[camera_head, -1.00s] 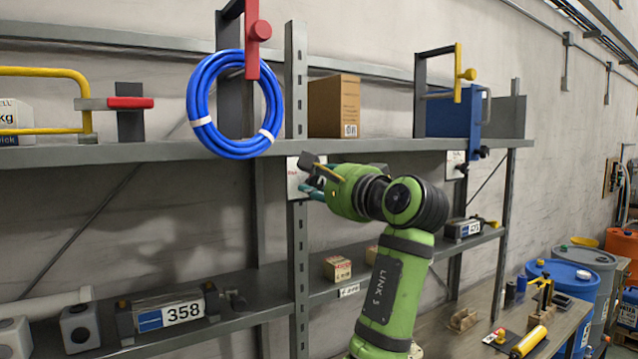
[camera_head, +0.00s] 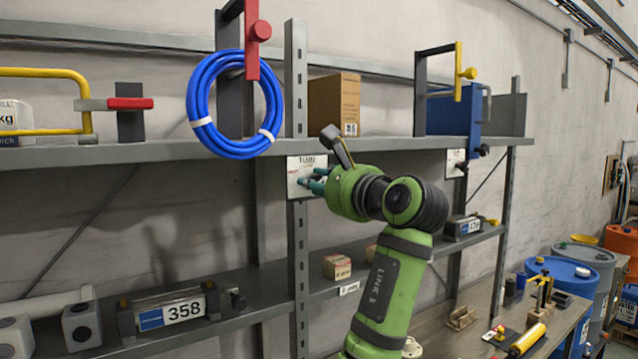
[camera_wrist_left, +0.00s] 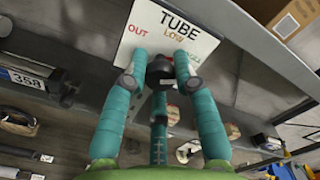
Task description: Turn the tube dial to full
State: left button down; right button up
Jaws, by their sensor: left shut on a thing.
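The white tube panel (camera_head: 296,172) is fixed on a shelf upright under the upper shelf. In the left wrist view the panel (camera_wrist_left: 150,28) reads TUBE, with OUT in red at the left and LOW in orange at the top. The dark tube dial (camera_wrist_left: 158,70) sits at its lower part, between my teal fingers. My left gripper (camera_head: 310,184) reaches the panel from the right and is shut on the dial. The fingers hide the right side of the dial, and I cannot tell where it points. My right gripper is not in view.
A coiled blue hose (camera_head: 197,112) hangs at the upper shelf, left of the panel. A cardboard box (camera_head: 330,103) stands on that shelf above my gripper. The lower shelf holds a unit marked 358 (camera_head: 165,313) and small boxes (camera_head: 337,267).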

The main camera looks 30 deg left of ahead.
pick_arm(q)
jog(key=shift+r, duration=0.1)
jog(key=c, duration=1.1)
grip_release()
jog(key=shift+o, duration=0.6)
jog(key=shift+a, duration=0.1)
jog(key=v, duration=1.2)
jog(key=shift+s, duration=0.1)
